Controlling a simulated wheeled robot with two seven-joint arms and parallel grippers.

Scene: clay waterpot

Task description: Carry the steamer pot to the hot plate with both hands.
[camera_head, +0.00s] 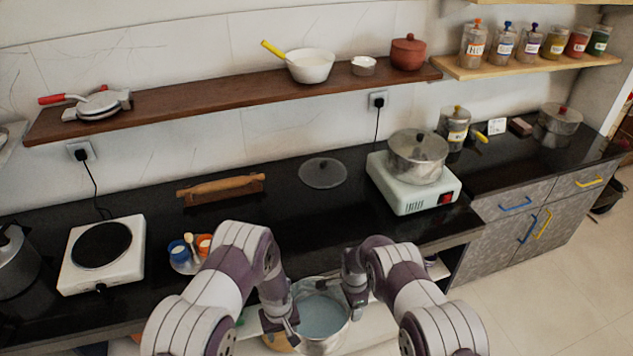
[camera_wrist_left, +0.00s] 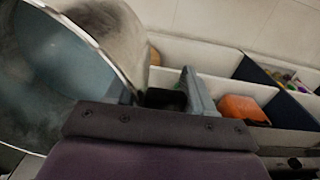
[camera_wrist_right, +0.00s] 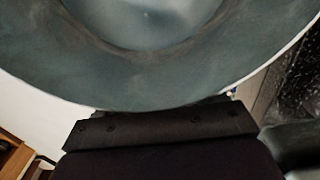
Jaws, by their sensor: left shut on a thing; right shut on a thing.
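The steamer pot (camera_head: 322,318) is a round metal pot, open at the top with a bluish-grey inside. It is between my two grippers in front of the counter's front edge. My left gripper (camera_head: 287,326) is shut on its left side and my right gripper (camera_head: 356,292) is shut on its right side. In the left wrist view the pot (camera_wrist_left: 45,75) fills the left part; in the right wrist view its inside (camera_wrist_right: 150,75) fills the top, hiding the fingertips. A white hot plate (camera_head: 128,262) with a bare black disc stands on the counter at left.
A small tray with blue and orange cups (camera_head: 187,262) sits right of the hot plate. A kettle-like pot (camera_head: 15,262) stands at its left. A rolling pin (camera_head: 222,188) and glass lid (camera_head: 322,173) lie farther back. A pale cooker (camera_head: 405,200) carries another metal pot (camera_head: 418,157).

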